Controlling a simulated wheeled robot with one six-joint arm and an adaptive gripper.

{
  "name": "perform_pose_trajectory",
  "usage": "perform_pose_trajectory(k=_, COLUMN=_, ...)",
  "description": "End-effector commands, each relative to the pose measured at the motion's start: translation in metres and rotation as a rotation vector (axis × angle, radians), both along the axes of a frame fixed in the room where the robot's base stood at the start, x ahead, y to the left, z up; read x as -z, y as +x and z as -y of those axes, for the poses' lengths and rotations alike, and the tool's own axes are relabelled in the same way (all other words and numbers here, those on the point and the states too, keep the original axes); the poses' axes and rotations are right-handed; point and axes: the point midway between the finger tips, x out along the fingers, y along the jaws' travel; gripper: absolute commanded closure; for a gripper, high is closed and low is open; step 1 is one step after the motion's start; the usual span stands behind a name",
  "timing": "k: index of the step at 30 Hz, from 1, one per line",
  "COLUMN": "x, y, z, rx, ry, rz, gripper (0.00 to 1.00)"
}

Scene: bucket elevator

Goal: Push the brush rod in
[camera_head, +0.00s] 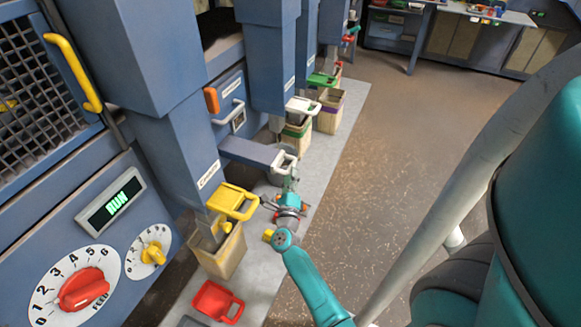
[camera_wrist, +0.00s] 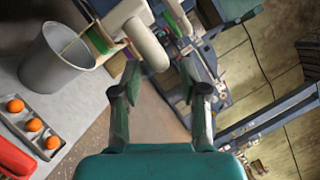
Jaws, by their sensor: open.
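A pale handle (camera_head: 284,161) sits at the end of a grey arm-like box (camera_head: 250,152) sticking out from the blue machine; I take it to be the brush rod's grip, but cannot be sure. In the wrist view a pale thick bar with a rounded end (camera_wrist: 149,46) lies just beyond my fingertips and seems to be the same part. My gripper (camera_head: 290,182) is just on the near side of that handle. Its two fingers stand apart in the wrist view (camera_wrist: 160,82), with nothing held between them. Whether the bar touches a finger is unclear.
A yellow handle (camera_head: 232,202) and an open box (camera_head: 221,252) are left of my gripper. A red scoop (camera_head: 217,302) lies on the grey floor strip. A grey bucket (camera_wrist: 58,62) and a tray of orange balls (camera_wrist: 34,125) show in the wrist view.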

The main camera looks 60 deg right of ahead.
Motion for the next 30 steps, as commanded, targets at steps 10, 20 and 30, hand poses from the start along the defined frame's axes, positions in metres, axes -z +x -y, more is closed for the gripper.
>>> perform_pose_trajectory(k=10, x=-0.009, y=0.017, z=0.036, rx=-0.001, ry=-0.001, rz=-0.001, gripper=0.57)
perform_pose_trajectory(k=20, x=-0.009, y=0.018, z=0.038, rx=-0.001, ry=-0.001, rz=-0.002, gripper=0.57)
perform_pose_trajectory(k=30, x=-0.009, y=0.018, z=0.038, rx=-0.001, ry=0.0, rz=-0.001, gripper=1.0)
